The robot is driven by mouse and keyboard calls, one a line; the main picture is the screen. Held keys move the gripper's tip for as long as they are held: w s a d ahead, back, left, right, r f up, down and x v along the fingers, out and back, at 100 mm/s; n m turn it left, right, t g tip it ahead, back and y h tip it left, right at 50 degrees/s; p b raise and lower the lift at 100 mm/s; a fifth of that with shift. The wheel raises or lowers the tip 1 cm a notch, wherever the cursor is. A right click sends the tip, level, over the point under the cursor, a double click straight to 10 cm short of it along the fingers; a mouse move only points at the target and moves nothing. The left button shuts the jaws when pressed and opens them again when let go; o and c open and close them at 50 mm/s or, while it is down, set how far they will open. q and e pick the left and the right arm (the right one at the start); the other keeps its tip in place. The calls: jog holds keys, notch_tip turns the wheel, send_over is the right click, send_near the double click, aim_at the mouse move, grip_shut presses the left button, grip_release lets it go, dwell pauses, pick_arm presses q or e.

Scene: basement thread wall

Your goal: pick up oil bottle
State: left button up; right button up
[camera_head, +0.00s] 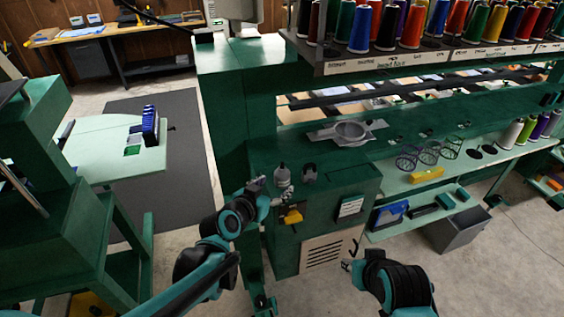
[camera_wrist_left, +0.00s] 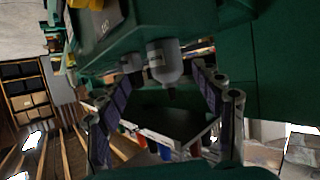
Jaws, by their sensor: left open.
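The oil bottle (camera_head: 282,176) is a small grey bottle with a narrow tip. It stands upright on the green machine ledge (camera_head: 340,180), near its left corner. In the left wrist view the grey bottle (camera_wrist_left: 165,62) appears upside down, ahead of and between the spread fingers. My left gripper (camera_head: 258,186) is open and empty, just left of the bottle in the head view. Its fingers show on both sides of the left wrist view (camera_wrist_left: 165,100). My right gripper (camera_head: 350,266) is low in front of the machine, and its jaw state is unclear.
A dark small container (camera_head: 309,172) stands right beside the bottle. A yellow item (camera_head: 292,217) is on the cabinet front below. A grey round-holed fixture (camera_head: 347,132) sits behind on the ledge. Thread spools (camera_head: 388,27) line the rack above.

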aim_at(279, 182)
pick_arm(q)
jog(key=b+x, duration=0.1)
jog(key=x, duration=0.3)
jog(key=b+x, duration=0.1)
jog(key=x, duration=0.1)
jog(key=shift+w+a+f+b, duration=0.25)
jog(key=shift+w+f+b, duration=0.1)
jog(key=shift+f, duration=0.1)
jog(key=shift+w+d+f, duration=0.1)
jog(key=shift+w+d, duration=0.1)
jog(key=shift+w, duration=0.25)
jog(key=c, duration=1.3)
